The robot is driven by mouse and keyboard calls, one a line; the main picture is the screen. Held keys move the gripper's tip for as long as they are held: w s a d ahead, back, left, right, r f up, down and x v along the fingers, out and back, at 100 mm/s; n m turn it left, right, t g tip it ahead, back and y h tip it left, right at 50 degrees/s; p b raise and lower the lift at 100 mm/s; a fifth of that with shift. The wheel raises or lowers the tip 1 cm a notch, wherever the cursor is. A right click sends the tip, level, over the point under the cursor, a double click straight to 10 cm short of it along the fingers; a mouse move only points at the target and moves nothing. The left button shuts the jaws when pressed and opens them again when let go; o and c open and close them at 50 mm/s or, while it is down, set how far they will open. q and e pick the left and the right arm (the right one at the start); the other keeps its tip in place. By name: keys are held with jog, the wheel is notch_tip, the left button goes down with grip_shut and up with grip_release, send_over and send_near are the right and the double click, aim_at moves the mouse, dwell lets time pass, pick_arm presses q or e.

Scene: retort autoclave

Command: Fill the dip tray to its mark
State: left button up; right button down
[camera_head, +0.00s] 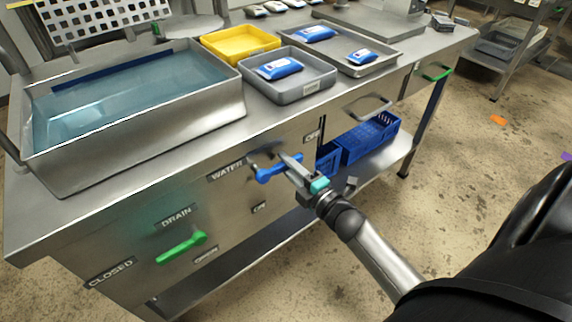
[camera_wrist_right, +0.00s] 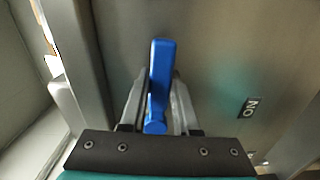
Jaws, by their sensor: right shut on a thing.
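The dip tray (camera_head: 215,122) is a large steel basin at the left of the bench, holding clear bluish water (camera_head: 120,95). A dark blue stripe (camera_head: 140,70) runs along its far inner wall; I cannot tell the exact gap between water and stripe. My left gripper is out of view.
A green drain lever (camera_head: 181,248) points toward the CLOSED label (camera_head: 110,272). A yellow tray (camera_head: 240,43), a grey tray (camera_head: 290,91) and a steel tray (camera_head: 385,58) stand on the bench. Blue crates (camera_head: 370,140) are on the lower shelf.

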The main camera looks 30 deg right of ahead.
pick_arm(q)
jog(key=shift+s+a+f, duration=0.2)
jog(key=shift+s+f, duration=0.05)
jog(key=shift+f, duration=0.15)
pick_arm(e)
jog(key=shift+r+n, duration=0.25)
jog(key=shift+n, duration=0.15)
jog(key=c, duration=0.6)
grip_release()
jog(key=shift+c, duration=0.2)
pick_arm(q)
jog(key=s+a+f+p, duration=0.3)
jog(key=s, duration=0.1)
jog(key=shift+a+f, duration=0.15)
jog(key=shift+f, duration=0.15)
pick_arm(e)
jog(key=s+d, duration=0.1)
jog(key=s, duration=1.4)
jog(key=shift+s+d, duration=0.1)
